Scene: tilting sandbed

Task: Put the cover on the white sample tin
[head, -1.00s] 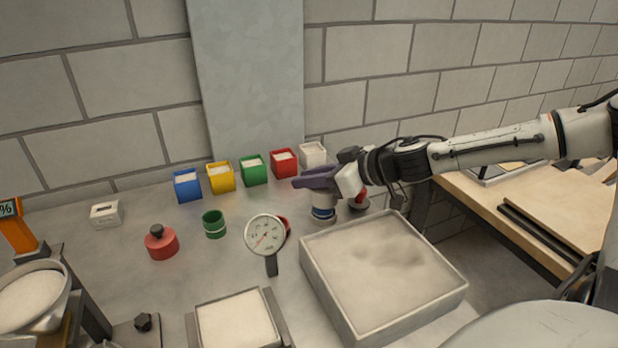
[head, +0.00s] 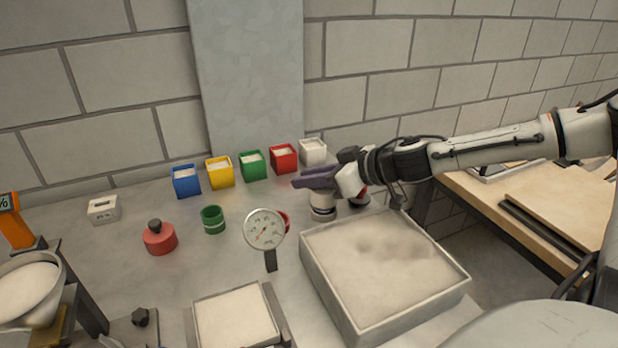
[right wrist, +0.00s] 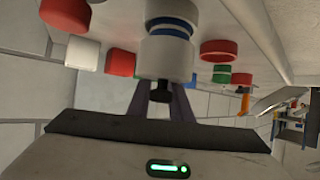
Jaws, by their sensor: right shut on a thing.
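The white sample tin (head: 323,213) stands on the bench just behind the sand tray, below my right gripper (head: 315,178). In the right wrist view, my right gripper (right wrist: 160,100) is shut on the black knob (right wrist: 160,91) of a pale cover (right wrist: 166,57). The cover is lined up with the tin (right wrist: 172,10), and a blue band (right wrist: 170,29) shows between them. I cannot tell whether the cover is fully seated. The fingers hide most of the cover in the head view. My left gripper is out of view.
A red cover with a knob (head: 160,237), a green tin (head: 213,220) and a dial gauge (head: 264,230) stand to the left. Colored bins, including a red one (head: 284,158), line the wall. The sand tray (head: 408,315) is in front.

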